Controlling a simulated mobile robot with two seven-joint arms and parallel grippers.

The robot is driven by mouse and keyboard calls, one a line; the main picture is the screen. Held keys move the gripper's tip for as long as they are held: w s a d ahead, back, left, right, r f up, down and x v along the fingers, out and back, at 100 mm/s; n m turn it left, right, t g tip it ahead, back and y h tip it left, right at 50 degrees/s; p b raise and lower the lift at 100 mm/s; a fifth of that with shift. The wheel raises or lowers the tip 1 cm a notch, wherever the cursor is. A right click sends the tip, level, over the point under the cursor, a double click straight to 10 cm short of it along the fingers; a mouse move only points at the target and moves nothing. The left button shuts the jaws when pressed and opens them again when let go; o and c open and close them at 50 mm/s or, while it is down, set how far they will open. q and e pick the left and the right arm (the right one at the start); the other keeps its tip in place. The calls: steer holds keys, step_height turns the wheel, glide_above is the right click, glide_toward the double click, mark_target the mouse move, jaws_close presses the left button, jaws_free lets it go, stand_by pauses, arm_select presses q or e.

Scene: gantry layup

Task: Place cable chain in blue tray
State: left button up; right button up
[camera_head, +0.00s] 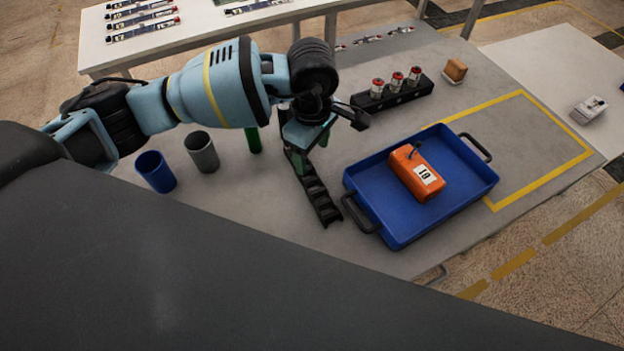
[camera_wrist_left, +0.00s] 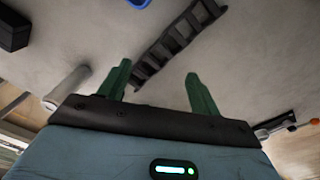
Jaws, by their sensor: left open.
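The cable chain (camera_head: 324,204) is a black, ladder-like strip lying on the grey table, left of the blue tray. It also shows in the left wrist view (camera_wrist_left: 183,38), running diagonally past the fingertips. My left gripper (camera_head: 308,150) is over the chain's far end, its green fingers open; in the wrist view (camera_wrist_left: 158,70) they are spread with nothing clamped between them. Whether they touch the chain I cannot tell. The blue tray (camera_head: 403,226) has black handles and holds an orange box (camera_head: 416,171) with a white label. My right gripper is not in view.
A blue cup (camera_head: 156,172), a grey cup (camera_head: 202,152) and a green cylinder (camera_head: 254,140) stand left of the gripper. A black holder (camera_head: 392,97) with red-topped parts and a brown block (camera_head: 455,70) are behind the tray.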

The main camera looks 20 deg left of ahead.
mark_target(309, 176)
arm_select(q)
steer(key=m, duration=0.4)
steer(key=f+m, duration=0.1)
steer(key=m, duration=0.1)
steer(key=shift+a, duration=0.35)
steer(key=shift+f, duration=3.9)
steer(key=shift+c, duration=0.2)
steer(key=c, duration=1.2)
steer(key=shift+r, duration=0.1)
